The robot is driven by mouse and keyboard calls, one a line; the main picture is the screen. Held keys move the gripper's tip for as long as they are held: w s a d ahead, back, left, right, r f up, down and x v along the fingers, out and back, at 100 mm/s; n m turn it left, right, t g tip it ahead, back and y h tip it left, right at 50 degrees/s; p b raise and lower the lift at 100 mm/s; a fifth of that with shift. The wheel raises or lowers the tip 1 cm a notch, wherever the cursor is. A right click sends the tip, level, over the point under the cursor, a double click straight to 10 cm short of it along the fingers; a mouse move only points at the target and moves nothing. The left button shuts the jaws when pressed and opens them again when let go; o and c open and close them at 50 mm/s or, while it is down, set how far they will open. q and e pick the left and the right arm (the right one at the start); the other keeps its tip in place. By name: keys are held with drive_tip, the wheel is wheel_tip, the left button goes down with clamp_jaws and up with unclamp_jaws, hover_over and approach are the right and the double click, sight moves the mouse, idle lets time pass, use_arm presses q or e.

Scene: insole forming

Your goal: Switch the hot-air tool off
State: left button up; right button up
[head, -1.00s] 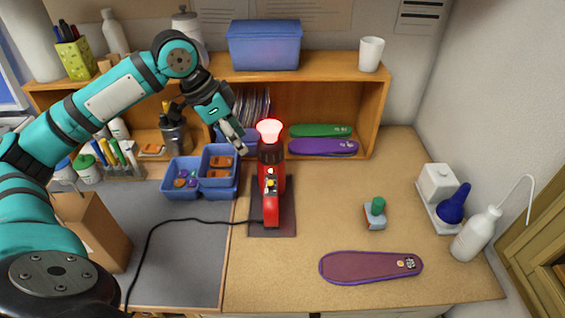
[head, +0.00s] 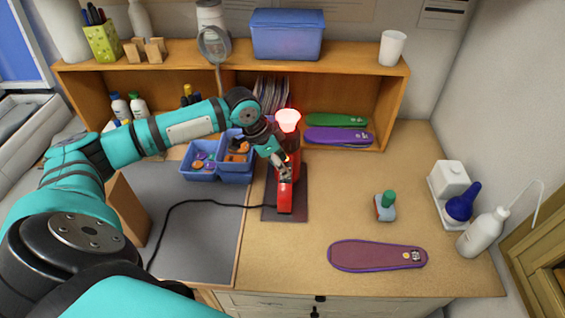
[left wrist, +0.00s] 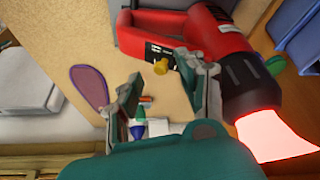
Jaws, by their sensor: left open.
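The red hot-air tool (head: 285,203) stands upright on a dark mat (head: 301,207), with its nozzle (head: 288,119) glowing pinkish-red at the top. In the left wrist view the tool's red body (left wrist: 207,33) carries a black panel with a yellow knob (left wrist: 160,66), and the glowing nozzle (left wrist: 270,138) is at lower right. My left gripper (head: 285,174) is open beside the tool's middle and partly covers it. In the left wrist view its parted fingers (left wrist: 165,88) are close to the knob; I cannot tell whether they touch it. My right gripper is not in view.
Blue bins (head: 204,173) stand left of the tool. A black cord (head: 190,202) crosses the grey mat (head: 195,250). A green-topped stamp-like object (head: 386,207) and a purple-edged insole (head: 375,256) lie to the right.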

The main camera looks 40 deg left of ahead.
use_arm(q)
drive_tip(key=shift+x, duration=0.95)
drive_tip(key=shift+w, duration=0.1)
drive_tip(key=shift+c, duration=0.5)
clamp_jaws()
drive_tip(key=shift+r, duration=0.1)
